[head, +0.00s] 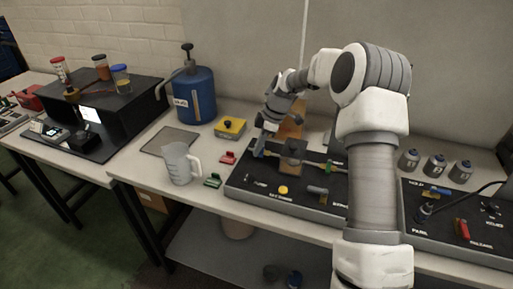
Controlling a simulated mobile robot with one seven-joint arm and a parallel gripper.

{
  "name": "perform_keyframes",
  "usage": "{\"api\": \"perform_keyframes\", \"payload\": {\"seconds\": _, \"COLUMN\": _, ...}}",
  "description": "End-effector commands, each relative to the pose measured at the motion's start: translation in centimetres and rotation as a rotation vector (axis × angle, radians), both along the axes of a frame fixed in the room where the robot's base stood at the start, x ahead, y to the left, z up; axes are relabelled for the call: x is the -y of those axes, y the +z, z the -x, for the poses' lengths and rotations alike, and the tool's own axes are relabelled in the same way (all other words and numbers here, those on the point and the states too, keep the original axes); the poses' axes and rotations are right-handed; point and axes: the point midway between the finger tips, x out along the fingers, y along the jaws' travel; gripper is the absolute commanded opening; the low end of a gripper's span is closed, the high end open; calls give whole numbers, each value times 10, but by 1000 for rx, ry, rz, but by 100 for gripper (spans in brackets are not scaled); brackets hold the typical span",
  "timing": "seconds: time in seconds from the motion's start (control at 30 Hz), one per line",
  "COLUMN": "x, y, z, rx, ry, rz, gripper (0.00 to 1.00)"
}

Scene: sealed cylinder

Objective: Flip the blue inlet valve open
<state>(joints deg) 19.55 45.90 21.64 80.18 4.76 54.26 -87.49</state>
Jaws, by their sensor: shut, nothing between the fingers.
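A small blue part (259,147), which looks like the blue inlet valve, sits at the left end of the assembly. A small green part (329,166) is at its right end. My gripper (262,142) points down from above at the blue part, close to it or touching; I cannot tell which. Its fingers are shut and empty, small and partly merged with the blue part. The valve handle's angle is not clear.
A yellow box (230,128), red clip (228,158), green clip (212,181) and clear jug (179,164) stand left of the panel. A blue tank (192,95) is behind. My arm hides the panel's right end. Another panel (470,241) lies right.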

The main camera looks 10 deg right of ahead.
Motion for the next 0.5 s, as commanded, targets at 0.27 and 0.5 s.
{"api": "perform_keyframes", "payload": {"seconds": 0.27, "x": 10, "y": 0, "z": 4, "rx": -1, "ry": 256, "rz": 0, "gripper": 0}}
{"api": "perform_keyframes", "payload": {"seconds": 0.5, "x": 16, "y": 1, "z": 6, "rx": -1, "ry": 486, "rz": -1, "gripper": 0}}
